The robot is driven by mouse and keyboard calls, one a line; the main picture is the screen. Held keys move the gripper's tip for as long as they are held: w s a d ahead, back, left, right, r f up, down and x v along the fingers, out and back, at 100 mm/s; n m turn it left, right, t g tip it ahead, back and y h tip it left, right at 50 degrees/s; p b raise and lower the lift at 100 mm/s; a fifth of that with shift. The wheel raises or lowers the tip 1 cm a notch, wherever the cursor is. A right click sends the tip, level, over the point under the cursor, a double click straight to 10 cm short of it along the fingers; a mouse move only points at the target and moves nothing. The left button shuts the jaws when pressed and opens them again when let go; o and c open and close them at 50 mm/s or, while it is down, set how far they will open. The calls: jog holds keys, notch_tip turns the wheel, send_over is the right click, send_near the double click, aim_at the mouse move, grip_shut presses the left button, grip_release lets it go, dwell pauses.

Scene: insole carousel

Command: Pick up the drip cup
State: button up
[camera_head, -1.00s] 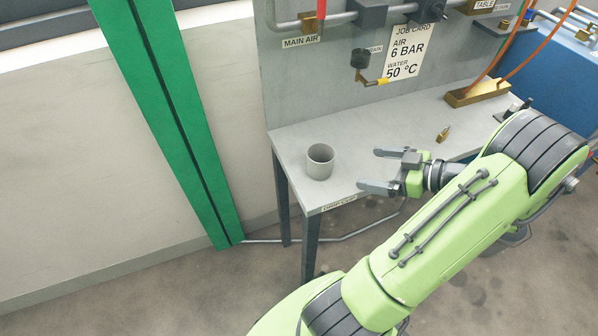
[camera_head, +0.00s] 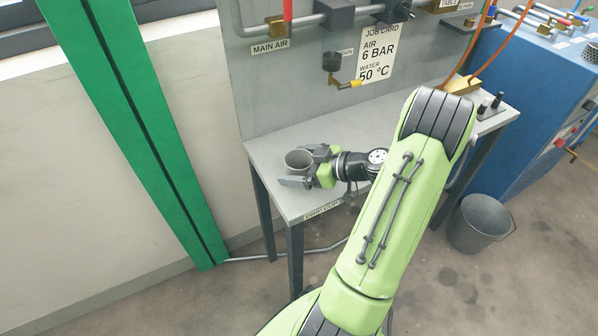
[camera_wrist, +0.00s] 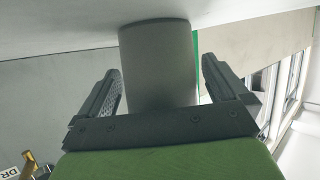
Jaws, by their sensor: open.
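The drip cup (camera_head: 298,159) is a plain grey cylinder standing upright on the grey bench (camera_head: 262,148) near its left end. My gripper (camera_head: 303,167) is at the cup, reaching in from the right. In the wrist view the cup (camera_wrist: 157,62) stands between the two dark fingers of my gripper (camera_wrist: 160,92), with a gap visible on each side. The fingers are open and the cup is not clamped. In the head view the gripper hides the cup's lower right part.
A grey panel behind the bench carries pipes, a small drain valve (camera_head: 333,64) and a job card (camera_head: 377,52). A bucket (camera_head: 480,222) stands on the floor at right, beside a blue cabinet (camera_head: 535,120). A green post (camera_head: 135,130) rises at left.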

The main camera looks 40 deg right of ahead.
jog(key=c, duration=1)
notch_tip(320, 180, up, 10)
jog(key=p, duration=0.3)
